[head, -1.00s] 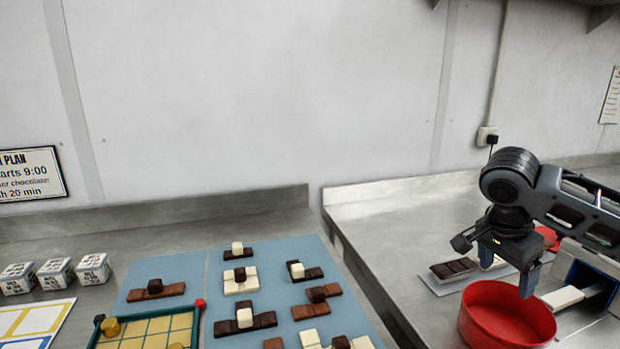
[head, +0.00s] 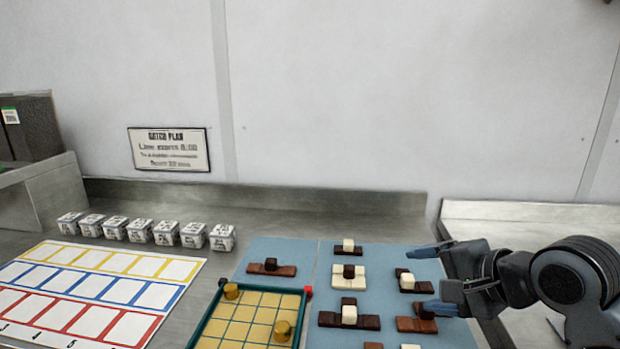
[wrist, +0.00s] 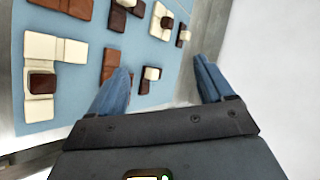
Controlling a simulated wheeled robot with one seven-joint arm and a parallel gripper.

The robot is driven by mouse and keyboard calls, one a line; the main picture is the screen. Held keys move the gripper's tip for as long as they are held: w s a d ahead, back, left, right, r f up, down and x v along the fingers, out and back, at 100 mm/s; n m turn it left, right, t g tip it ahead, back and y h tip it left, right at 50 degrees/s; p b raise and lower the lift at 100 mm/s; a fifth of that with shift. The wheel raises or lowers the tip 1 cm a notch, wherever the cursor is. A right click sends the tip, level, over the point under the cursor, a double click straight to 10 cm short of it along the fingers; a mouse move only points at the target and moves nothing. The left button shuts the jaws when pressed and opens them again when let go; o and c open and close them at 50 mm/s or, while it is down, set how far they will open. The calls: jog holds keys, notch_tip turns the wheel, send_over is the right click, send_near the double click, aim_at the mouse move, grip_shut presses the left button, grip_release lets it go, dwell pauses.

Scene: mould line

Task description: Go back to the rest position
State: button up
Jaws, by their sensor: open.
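My gripper (head: 432,279) is at the right of the head view, its two blue fingers spread apart and pointing left. It is empty and hangs above the right part of the blue mat (head: 388,262). In the wrist view the blue fingers of my gripper (wrist: 160,92) are wide apart with nothing between them. Chocolate pieces lie on the mat below, among them a white and dark one (wrist: 42,82) at the left of the wrist view. My arm hides part of the mat's right side and the counter behind it.
A green-framed yellow grid tray (head: 215,297) with gold pieces stands left of the mat. A sheet of coloured rectangles (head: 110,290) lies further left. Several small printed boxes (head: 165,233) stand in a row behind it. A dark box (head: 32,127) stands at far left.

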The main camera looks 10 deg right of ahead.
jog(key=s+a+t+y, duration=0.1)
jog(key=s+a+t, duration=0.25)
jog(key=a, duration=0.65)
jog(key=s+a+f+t+h, duration=0.25)
jog(key=s+f, duration=0.45)
jog(key=s, duration=0.4)
jog(key=s+d+f+n+g+h, duration=0.1)
jog(key=s+d+f+n+h, duration=0.15)
jog(key=s, duration=0.55)
jog(key=s+d+f+n+h, duration=0.1)
jog(key=s+d+n, duration=0.15)
jog(key=s, duration=0.55)
jog(key=s+d+r+n, duration=0.1)
jog(key=s+d+n, duration=0.1)
jog(key=s+n, duration=0.2)
jog(key=s+d+r+n+y, duration=0.1)
jog(key=s+d+n, duration=0.1)
jog(key=s+n, duration=0.2)
jog(key=v, duration=0.4)
jog(key=shift+d, duration=0.15)
jog(key=shift+f, duration=0.1)
jog(key=shift+c, duration=0.2)
